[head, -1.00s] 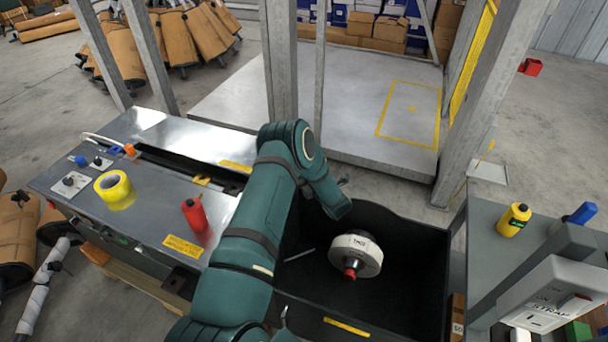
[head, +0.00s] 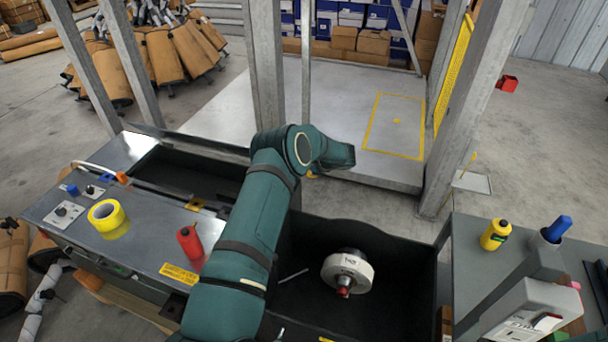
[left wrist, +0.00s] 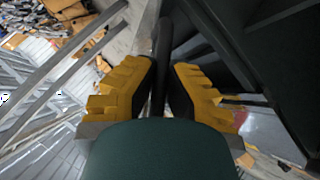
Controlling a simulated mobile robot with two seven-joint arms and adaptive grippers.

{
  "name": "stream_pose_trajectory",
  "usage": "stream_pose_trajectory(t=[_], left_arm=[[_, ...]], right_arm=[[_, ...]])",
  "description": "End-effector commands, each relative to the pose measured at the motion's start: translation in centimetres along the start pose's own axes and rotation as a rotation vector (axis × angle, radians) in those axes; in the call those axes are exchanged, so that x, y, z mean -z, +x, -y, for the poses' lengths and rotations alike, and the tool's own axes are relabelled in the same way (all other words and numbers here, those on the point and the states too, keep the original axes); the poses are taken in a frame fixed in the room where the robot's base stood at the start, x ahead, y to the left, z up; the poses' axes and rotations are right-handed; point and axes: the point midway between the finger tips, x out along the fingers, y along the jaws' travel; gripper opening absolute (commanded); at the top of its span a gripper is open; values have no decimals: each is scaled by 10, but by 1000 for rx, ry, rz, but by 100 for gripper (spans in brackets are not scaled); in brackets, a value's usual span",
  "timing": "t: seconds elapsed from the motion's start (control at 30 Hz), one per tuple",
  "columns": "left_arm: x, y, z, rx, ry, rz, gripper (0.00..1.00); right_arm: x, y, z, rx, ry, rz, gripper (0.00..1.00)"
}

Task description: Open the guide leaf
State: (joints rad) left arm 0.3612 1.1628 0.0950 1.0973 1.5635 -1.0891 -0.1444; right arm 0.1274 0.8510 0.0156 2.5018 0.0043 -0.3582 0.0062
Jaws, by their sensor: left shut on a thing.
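The metal bench (head: 140,215) stands at the left in the head view. Its back half now shows a dark area (head: 195,170) bounded behind by a thin raised edge (head: 190,137), which looks like the guide leaf tilted up, seen nearly edge-on. My left arm crosses the middle of the head view and its hand is hidden there. In the left wrist view my left gripper (left wrist: 165,85) has its yellow-backed fingers closed on a slim dark bar (left wrist: 163,45). Whether that bar belongs to the leaf I cannot tell. My right gripper is not in view.
A black bin (head: 300,290) holding a white round part (head: 347,271) lies right of the bench. Yellow tape (head: 106,214) and a red bottle (head: 190,243) stand on the bench. Steel posts (head: 266,70) rise behind. A grey side table (head: 480,280) is at the right.

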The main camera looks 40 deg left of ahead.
Motion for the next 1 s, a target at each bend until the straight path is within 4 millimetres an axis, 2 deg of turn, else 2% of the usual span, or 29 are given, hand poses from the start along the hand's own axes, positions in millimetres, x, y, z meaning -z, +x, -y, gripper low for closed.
stream_pose_trajectory(t=[0.43, 1.0], left_arm=[[-3, 1, -23, 101, 102, -37, 0], [-3, 1, -28, 125, 128, -46, 0]], right_arm=[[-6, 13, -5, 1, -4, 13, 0], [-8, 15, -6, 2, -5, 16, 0]])
